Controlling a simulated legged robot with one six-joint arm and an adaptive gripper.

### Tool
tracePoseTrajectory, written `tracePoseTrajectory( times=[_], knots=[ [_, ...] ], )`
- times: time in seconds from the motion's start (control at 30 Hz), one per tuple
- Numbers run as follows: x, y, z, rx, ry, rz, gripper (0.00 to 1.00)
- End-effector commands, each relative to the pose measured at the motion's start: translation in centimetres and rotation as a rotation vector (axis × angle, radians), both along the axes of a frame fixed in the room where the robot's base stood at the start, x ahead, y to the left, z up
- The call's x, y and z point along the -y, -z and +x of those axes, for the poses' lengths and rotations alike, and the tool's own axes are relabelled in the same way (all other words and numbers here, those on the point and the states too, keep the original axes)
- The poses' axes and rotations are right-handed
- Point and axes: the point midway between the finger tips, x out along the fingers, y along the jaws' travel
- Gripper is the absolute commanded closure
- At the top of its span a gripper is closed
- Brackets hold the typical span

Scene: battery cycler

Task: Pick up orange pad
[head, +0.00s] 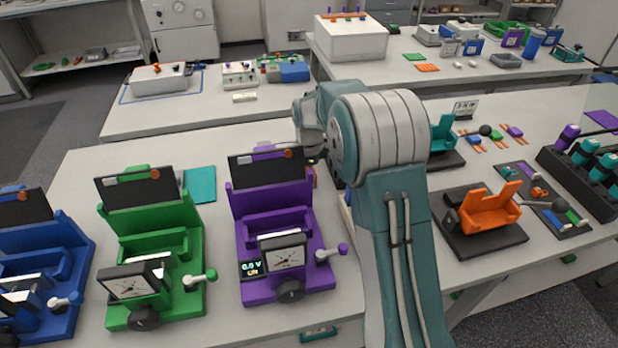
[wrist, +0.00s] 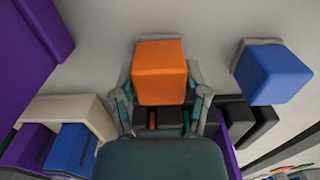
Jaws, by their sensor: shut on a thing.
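The orange pad (wrist: 160,72) is a rounded block in the middle of the wrist view. My gripper (wrist: 161,82) has its fingers closed on the left and right sides of it. The pad's underside is hidden, and I cannot tell whether it is clear of the table. In the head view my arm hides most of my gripper, which is beside the purple machine.
A blue block (wrist: 271,72) stands right of the pad in the wrist view. A beige holder (wrist: 72,110) stands at left. The purple (head: 281,240) and green (head: 152,250) machines stand left of my arm; an orange fixture (head: 490,210) is at right.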

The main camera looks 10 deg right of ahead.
Motion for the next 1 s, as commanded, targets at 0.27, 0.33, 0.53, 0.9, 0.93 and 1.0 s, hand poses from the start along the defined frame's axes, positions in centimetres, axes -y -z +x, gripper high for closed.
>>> tracePoseTrajectory(
  times=[0.27, 0.33, 0.53, 0.9, 0.93, 1.0],
  knots=[
    [0.1, -0.1, -0.1, -0.004, 0.0, 0.001, 0.9],
    [0.1, -0.6, -0.1, -0.003, 0.0, 0.0, 0.9],
    [-0.3, -3.5, 0.1, 0.002, -0.001, 0.0, 0.9],
    [-7.7, -10.1, 2.5, 0.0, -0.006, 0.001, 0.9],
    [-8.4, -10.5, 2.7, -0.001, -0.005, 0.001, 0.9],
    [-9.9, -11.1, 3.2, -0.001, -0.004, 0.0, 0.9]
  ],
)
